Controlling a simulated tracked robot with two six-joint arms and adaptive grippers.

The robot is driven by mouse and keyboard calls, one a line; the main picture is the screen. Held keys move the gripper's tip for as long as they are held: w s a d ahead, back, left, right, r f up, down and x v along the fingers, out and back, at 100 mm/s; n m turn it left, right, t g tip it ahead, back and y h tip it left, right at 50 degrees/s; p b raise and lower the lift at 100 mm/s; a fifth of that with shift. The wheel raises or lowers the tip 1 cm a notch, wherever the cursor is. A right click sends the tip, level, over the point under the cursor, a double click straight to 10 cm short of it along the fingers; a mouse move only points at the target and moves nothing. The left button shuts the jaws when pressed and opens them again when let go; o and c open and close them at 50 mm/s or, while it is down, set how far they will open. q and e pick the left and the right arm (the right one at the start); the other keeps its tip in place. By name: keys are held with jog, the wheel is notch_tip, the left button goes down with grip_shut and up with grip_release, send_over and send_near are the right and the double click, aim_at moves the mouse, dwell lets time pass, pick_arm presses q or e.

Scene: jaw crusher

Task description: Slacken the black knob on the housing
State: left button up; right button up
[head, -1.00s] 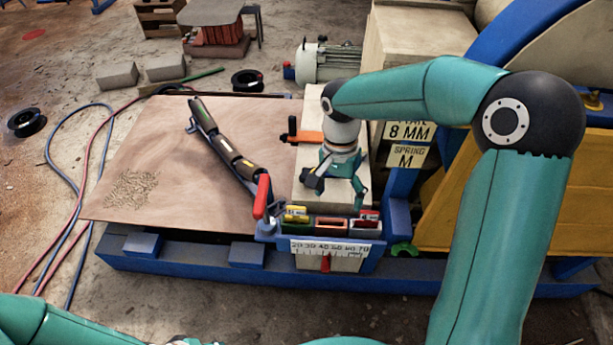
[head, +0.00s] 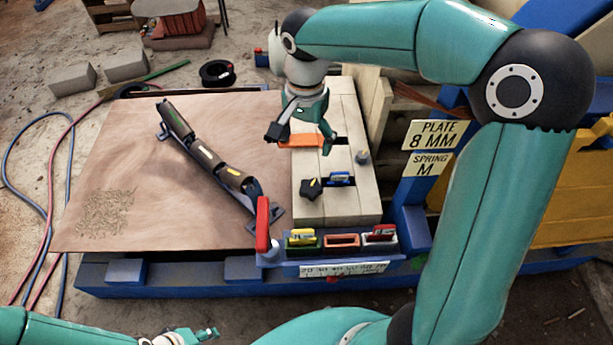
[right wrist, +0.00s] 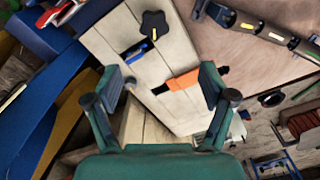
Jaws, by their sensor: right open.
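The black knob (head: 311,188), star-shaped with a yellow mark, sits on top of the cream housing (head: 350,208), left of a small blue piece. The knob also shows in the right wrist view (right wrist: 155,24), near the top and beyond my fingertips. My right gripper (head: 303,140) is open above the rear part of the housing, behind the knob and apart from it. An orange lever (head: 300,141) lies under it and shows between the fingers in the right wrist view (right wrist: 184,81). My left gripper (head: 190,334) is partly visible at the bottom edge.
A blue slotted piece (head: 340,180) and a grey peg (head: 362,157) stand near the knob. A red-handled lever (head: 263,222) rises at the housing's front left. Coloured trays (head: 342,241) line the front. A roller bar (head: 205,155) lies on the brown sheet at left.

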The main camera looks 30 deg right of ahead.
aim_at(311, 186)
jog(key=f, duration=0.5)
jog(key=f+b, duration=0.1)
jog(key=f, duration=1)
jog(key=shift+s+d+f, duration=0.1)
jog(key=shift+s+d, duration=0.3)
jog(key=c, duration=1.2)
